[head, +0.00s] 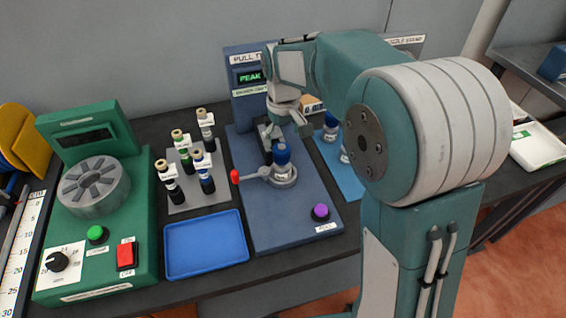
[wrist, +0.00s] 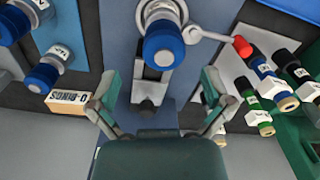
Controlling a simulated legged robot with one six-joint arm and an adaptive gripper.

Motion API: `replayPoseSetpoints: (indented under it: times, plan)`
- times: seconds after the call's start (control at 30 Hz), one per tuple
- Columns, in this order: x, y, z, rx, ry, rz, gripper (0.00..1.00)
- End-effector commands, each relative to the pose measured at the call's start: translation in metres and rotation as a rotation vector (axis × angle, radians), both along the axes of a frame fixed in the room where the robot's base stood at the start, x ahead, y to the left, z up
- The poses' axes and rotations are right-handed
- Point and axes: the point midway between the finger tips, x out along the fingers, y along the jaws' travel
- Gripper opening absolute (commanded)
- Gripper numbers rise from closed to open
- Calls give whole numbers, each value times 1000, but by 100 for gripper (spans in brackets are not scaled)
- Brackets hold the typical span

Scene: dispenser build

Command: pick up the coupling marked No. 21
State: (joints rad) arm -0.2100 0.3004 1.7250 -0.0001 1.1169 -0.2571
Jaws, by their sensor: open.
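I cannot read the number 21 on any label. A blue-topped coupling (head: 282,154) with a white label stands in the round clamp of the pull tester (head: 290,210); it also shows top-centre in the wrist view (wrist: 164,48). Other blue-ended couplings (head: 331,124) stand on a light blue rack at the right, partly hidden by my arm; two show at the left of the wrist view (wrist: 41,78). My gripper (head: 287,131) is open and empty, just behind and above the clamped coupling. In the wrist view its fingers (wrist: 160,82) are spread below that coupling, not around it.
A grey rack (head: 201,194) holds several labelled bottle-like pieces left of the tester. A red-knobbed lever (head: 236,176) sticks out left from the clamp. An empty blue tray (head: 206,245) lies in front. A green machine (head: 105,220) stands at left.

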Motion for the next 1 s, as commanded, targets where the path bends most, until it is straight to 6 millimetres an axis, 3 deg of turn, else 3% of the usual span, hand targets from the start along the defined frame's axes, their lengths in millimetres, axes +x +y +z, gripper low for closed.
replayPoseSetpoints:
  times: [0.4,0.7,0.73,0.93,0.97,1.0]
  plan:
    - [-1,-2,-51,0,1,0,100]
    - [-1,-1,-58,0,-1,0,100]
    - [-1,-1,-58,0,-1,0,96]
    - [-1,-1,-58,0,-1,0,6]
    - [-1,-1,-58,0,0,0,0]
    - [-1,-1,-58,0,0,0,0]
